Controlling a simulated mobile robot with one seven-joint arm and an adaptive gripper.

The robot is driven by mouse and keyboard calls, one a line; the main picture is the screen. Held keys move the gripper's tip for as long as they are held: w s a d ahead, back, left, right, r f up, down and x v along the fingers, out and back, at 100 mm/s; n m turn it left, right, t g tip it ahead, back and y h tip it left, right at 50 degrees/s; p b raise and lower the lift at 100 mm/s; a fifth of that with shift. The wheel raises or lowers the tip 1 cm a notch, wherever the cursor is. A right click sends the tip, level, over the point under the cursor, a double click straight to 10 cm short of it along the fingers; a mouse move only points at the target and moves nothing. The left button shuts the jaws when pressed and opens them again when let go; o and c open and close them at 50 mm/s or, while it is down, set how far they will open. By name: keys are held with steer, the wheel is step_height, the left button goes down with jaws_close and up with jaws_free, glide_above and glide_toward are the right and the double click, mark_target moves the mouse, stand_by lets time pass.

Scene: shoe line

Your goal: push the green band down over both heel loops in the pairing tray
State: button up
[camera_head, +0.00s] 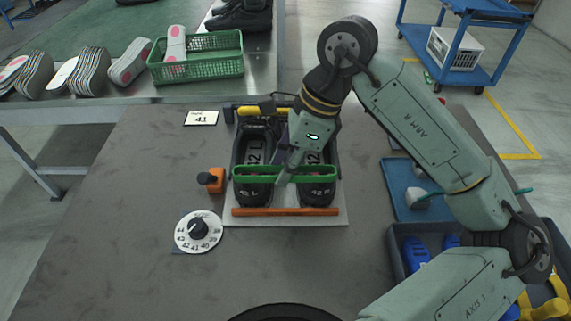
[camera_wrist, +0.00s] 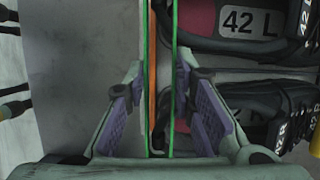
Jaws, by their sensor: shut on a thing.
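The pairing tray (camera_head: 341,214) lies mid-table and holds two black shoes side by side, the left one (camera_head: 254,192) and the right one (camera_head: 317,192), both marked 42. The green band (camera_head: 256,179) is a long stretched loop spanning across both shoes at their near ends. My gripper (camera_head: 284,181) is at the band's middle, between the shoes. In the wrist view, two green strands of the band (camera_wrist: 174,60) run between my purple-padded fingers (camera_wrist: 160,92). The heel loops are too small or hidden to make out, so I cannot tell whether the band is around them.
An orange bar (camera_head: 285,212) lies along the tray's near edge. An orange block (camera_head: 211,181) and a size dial (camera_head: 199,232) stand left of the tray. A blue tray (camera_head: 402,190) and a dark bin (camera_head: 398,246) are at the right. The table's left side is clear.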

steer(key=o, duration=1)
steer(key=shift+c, duration=0.2)
steer(key=shift+r, duration=0.15)
step_height(320, 180, up, 9)
steer(key=p, duration=0.4)
stand_by(0.3)
steer(key=shift+s, duration=0.1)
stand_by(0.4)
